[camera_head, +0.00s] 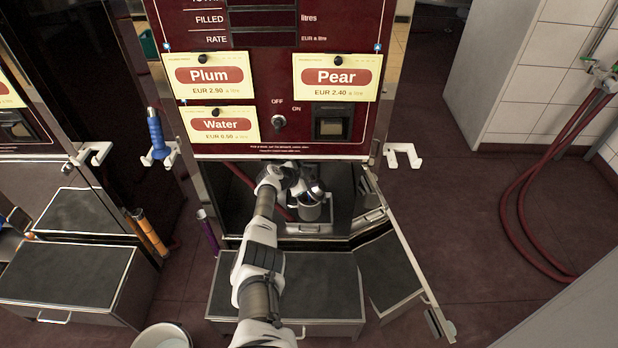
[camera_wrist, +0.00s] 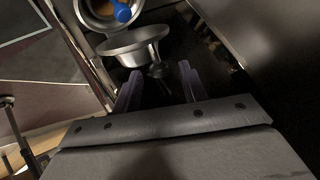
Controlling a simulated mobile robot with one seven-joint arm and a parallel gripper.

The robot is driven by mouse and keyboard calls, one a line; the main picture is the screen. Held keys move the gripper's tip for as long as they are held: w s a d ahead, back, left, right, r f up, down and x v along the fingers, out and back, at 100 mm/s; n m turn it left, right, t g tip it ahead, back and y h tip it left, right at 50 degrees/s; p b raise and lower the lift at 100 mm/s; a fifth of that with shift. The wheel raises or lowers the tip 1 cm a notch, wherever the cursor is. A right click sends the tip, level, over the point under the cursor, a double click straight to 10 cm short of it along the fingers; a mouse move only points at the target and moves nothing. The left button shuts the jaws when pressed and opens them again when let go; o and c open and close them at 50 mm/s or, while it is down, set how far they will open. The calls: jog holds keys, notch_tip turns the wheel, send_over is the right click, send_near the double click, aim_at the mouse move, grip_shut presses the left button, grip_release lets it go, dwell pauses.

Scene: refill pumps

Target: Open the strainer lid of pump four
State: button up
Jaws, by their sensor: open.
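The strainer (camera_head: 311,211) is a round metal pot in the open lower compartment of the pump with the Plum, Pear and Water labels. No pump number is legible. In the wrist view its bowl (camera_wrist: 100,22) is uncovered at the top, with a blue piece and something orange inside. The metal lid (camera_wrist: 132,46) stands tilted beside the bowl's mouth, its dark knob (camera_wrist: 160,71) facing me. My gripper (camera_wrist: 158,78) is open, its fingers on either side of the knob with visible gaps. In the head view my gripper (camera_head: 311,190) is at the strainer, partly hiding the lid.
The compartment door (camera_head: 402,250) hangs open at the right. A dark-topped step (camera_head: 285,285) stands in front of the pump. A white bucket (camera_head: 163,337) is at the bottom left. Hose holders flank the pump, and red hoses (camera_head: 520,215) hang at the far right.

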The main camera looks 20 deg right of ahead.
jog(key=s+a+r+p, duration=0.1)
jog(key=s+a+p, duration=0.1)
jog(key=a, duration=0.5)
jog(key=s+a+r+p, duration=0.2)
jog(key=s+a+p, duration=0.1)
jog(key=a, duration=0.5)
jog(key=shift+s, duration=0.4)
